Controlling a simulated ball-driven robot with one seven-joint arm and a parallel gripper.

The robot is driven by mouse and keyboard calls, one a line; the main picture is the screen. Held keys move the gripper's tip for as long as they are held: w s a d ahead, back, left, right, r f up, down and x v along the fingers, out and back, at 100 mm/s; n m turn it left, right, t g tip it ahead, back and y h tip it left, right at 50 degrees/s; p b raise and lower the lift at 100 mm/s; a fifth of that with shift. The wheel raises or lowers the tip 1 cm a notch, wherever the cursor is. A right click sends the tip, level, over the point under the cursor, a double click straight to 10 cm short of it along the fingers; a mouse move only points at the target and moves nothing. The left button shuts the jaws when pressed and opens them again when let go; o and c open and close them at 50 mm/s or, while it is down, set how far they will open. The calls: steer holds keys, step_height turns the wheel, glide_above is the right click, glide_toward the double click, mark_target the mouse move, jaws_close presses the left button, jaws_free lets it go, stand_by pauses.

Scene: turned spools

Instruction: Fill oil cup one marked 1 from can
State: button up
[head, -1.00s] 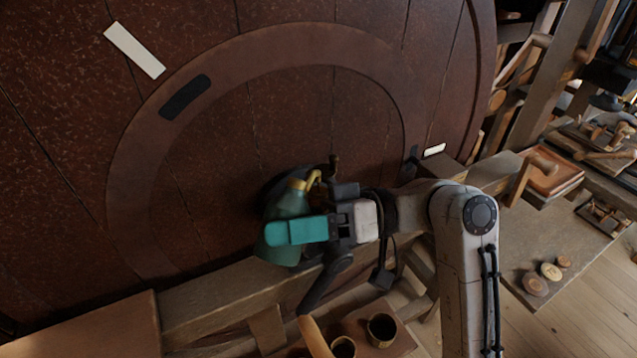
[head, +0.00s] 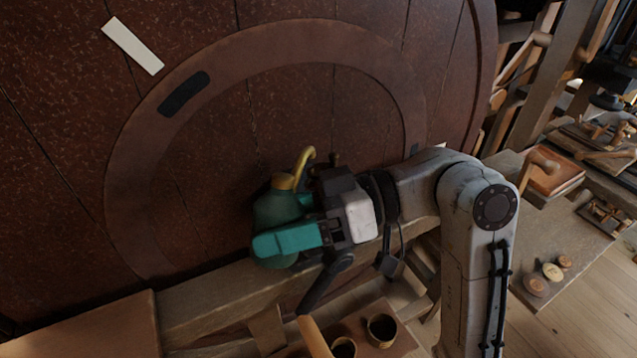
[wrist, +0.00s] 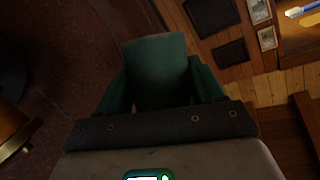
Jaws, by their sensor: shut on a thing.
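The oil can (head: 274,212) has a green body, a brass collar and a curved yellow spout (head: 304,166) pointing up. My gripper (head: 288,240) is shut on its body with teal fingers and holds it in front of the big dark red disc. In the wrist view the green can body (wrist: 156,72) sits between the two fingers. Two brass cups, a right one (head: 382,330) and a left one (head: 343,348), stand on a wooden block below, apart from the can. No number is readable on either cup.
The large disc (head: 300,110) rises close behind the can, with a wooden beam (head: 210,294) along its foot. A wooden handle (head: 314,337) stands near the cups. A side bench (head: 520,250) at right carries small wooden pieces. A brass-coloured part (wrist: 12,125) shows at left in the wrist view.

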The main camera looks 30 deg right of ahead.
steer(key=shift+s+a+r+n+h, duration=0.2)
steer(key=shift+r+n+h, duration=0.1)
steer(key=shift+n+h, duration=0.15)
steer(key=shift+s+a+r+n+h, duration=0.1)
steer(key=shift+a+r+n+h, duration=0.1)
steer(key=shift+r+n+h, duration=0.25)
steer(key=shift+s+a+r+n+h+p, duration=0.1)
steer(key=shift+a+r+n+h+p, duration=0.1)
steer(key=shift+n+h+p, duration=0.15)
steer(key=shift+s+n, duration=0.1)
steer(key=shift+n, duration=0.15)
